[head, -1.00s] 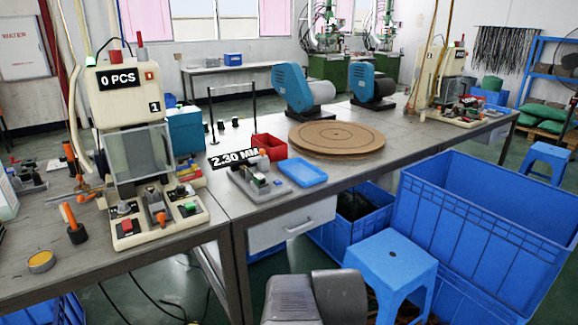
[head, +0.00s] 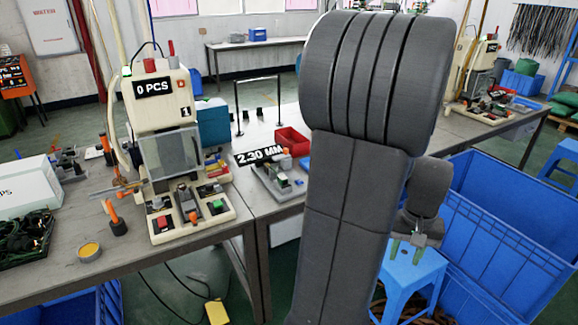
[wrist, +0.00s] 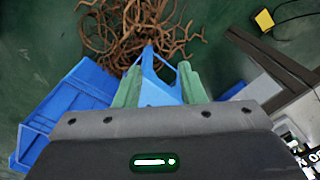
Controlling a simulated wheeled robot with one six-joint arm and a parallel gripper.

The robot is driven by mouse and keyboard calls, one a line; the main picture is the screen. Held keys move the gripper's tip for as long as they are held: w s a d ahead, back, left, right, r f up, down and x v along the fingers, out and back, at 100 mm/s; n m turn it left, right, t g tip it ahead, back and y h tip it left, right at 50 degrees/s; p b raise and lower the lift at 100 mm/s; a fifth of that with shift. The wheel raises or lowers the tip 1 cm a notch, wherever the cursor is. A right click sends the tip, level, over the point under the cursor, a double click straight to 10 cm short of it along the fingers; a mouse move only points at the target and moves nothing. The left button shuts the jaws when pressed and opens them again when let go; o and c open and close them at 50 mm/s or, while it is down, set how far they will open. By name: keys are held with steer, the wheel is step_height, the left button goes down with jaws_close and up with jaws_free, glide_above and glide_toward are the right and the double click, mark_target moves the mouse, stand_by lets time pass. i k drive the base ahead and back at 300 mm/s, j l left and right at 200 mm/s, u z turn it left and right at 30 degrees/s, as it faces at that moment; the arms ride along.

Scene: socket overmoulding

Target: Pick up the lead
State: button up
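My gripper (head: 408,250) hangs at the end of my raised arm, in front of a blue stool in the head view. In the wrist view its two green fingers (wrist: 158,75) stand apart with nothing held between them. A heap of dark cords, which may be leads (head: 28,238), lies in a black tray at the left end of the bench, far from my gripper. A brown tangle of cords (wrist: 135,30) lies on the floor beyond the fingers in the wrist view. I cannot tell which one is the lead.
The moulding machine (head: 165,105) stands on the bench (head: 150,255). A white box (head: 25,185) sits behind the tray. The blue stool (head: 412,272) and a large blue crate (head: 500,235) are at the right. My arm hides part of the bench.

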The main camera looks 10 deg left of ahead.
mark_target(282, 179)
steer(key=i+l+u, duration=0.15)
steer(key=i, duration=1.2)
steer(key=u, duration=1.45)
steer(key=i+l, duration=0.05)
